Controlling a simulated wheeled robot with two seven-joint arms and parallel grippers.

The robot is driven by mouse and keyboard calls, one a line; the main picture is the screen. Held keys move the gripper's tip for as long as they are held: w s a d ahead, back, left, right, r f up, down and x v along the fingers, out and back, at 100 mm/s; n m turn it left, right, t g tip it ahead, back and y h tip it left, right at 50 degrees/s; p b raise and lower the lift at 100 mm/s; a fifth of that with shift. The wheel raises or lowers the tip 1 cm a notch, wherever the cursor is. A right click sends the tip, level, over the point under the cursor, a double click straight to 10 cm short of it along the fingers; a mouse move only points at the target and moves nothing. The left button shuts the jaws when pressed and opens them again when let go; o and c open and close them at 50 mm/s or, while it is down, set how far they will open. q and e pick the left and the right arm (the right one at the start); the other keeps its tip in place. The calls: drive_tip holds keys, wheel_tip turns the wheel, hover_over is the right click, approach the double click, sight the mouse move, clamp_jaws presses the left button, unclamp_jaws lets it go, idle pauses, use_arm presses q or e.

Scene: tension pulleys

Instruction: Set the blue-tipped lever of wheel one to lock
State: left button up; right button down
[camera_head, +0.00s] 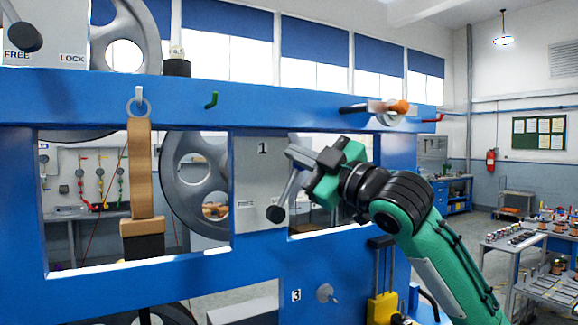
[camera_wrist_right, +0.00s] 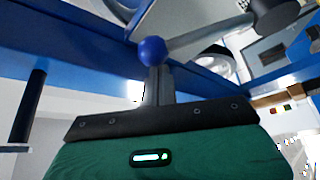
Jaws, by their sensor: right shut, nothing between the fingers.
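Wheel one is a grey spoked wheel (camera_head: 194,180) behind the blue frame, beside a grey plate (camera_head: 250,185) marked "1". Its lever (camera_head: 287,193) rises from a black hub (camera_head: 275,213) and tilts up to the right, toward my right gripper (camera_head: 297,153). The lever's tip is hidden behind the gripper in the head view. In the right wrist view the blue ball tip (camera_wrist_right: 152,51) sits right at the fingertips of the shut gripper (camera_wrist_right: 158,72). Nothing is between the fingers; I cannot tell whether they touch the ball. My left gripper is not in view.
The blue frame (camera_head: 330,107) surrounds the opening around the lever. A plate marked FREE and LOCK (camera_head: 72,58) is at upper left. A tan strap (camera_head: 140,170) hangs left. An orange-tipped handle (camera_head: 400,106) and a red hook (camera_head: 432,120) are on the upper beam.

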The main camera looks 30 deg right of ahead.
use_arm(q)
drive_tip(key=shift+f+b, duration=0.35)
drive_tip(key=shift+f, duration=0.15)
use_arm(e)
drive_tip(key=shift+d+f+m+t+h, duration=0.25)
drive_tip(key=shift+d+m+t, duration=0.2)
drive_tip(key=shift+m, duration=0.35)
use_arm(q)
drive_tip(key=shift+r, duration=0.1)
use_arm(e)
drive_tip(key=shift+r, duration=0.15)
